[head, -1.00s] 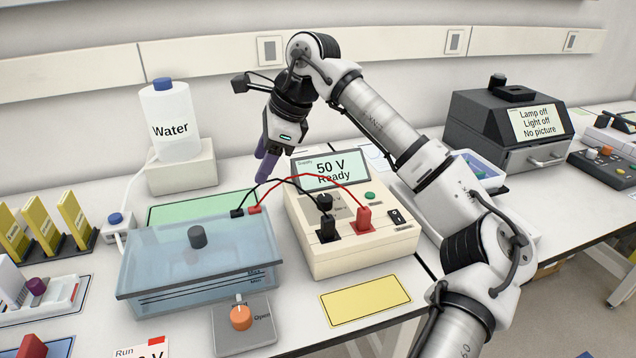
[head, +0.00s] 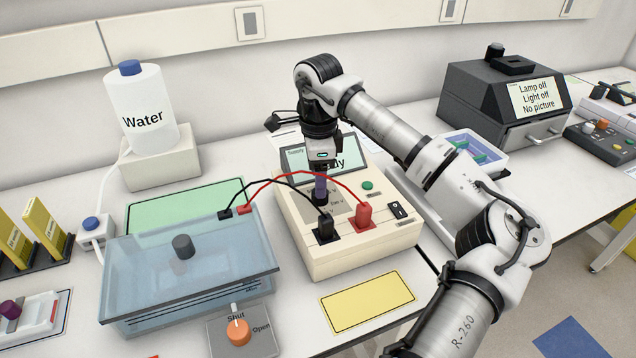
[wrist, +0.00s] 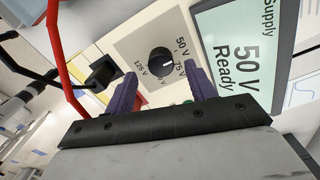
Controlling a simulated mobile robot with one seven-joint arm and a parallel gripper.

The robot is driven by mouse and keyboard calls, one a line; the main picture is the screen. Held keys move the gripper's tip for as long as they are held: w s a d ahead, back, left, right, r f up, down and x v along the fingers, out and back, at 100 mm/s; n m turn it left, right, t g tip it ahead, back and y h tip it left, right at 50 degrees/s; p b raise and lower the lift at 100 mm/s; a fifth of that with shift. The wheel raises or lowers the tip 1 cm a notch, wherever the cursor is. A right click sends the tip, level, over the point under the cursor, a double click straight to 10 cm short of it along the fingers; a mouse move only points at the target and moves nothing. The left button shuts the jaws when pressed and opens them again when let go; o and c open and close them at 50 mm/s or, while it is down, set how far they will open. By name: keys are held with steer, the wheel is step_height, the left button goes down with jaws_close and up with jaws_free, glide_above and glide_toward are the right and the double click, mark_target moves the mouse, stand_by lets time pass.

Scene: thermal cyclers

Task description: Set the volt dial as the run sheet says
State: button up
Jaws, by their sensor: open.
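The volt dial (wrist: 163,61) is a round black knob with a white mark on the power supply (head: 340,255). Labels including 50 V, 75 V and 125 V surround it; I cannot clearly tell where the mark points. The supply's display (wrist: 240,52) reads "50 V Ready". My gripper (wrist: 162,88) is open, its purple fingers spread either side of the dial in the wrist view; contact is not visible. In the head view, my gripper (head: 320,188) points down over the dial, mostly hiding it. The run sheet is not readable now.
A red lead (head: 305,178) and a black lead (head: 275,182) arch close beside my gripper to the gel tank (head: 190,260). The red plug (head: 364,217) and black plug (head: 325,228) stand in front of the dial. A yellow mat (head: 367,302) in front is clear.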

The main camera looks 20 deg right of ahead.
steer(key=shift+f+p, duration=0.45)
steer(key=shift+f, duration=1.6)
steer(key=shift+c, duration=0.4)
steer(key=c, duration=0.9)
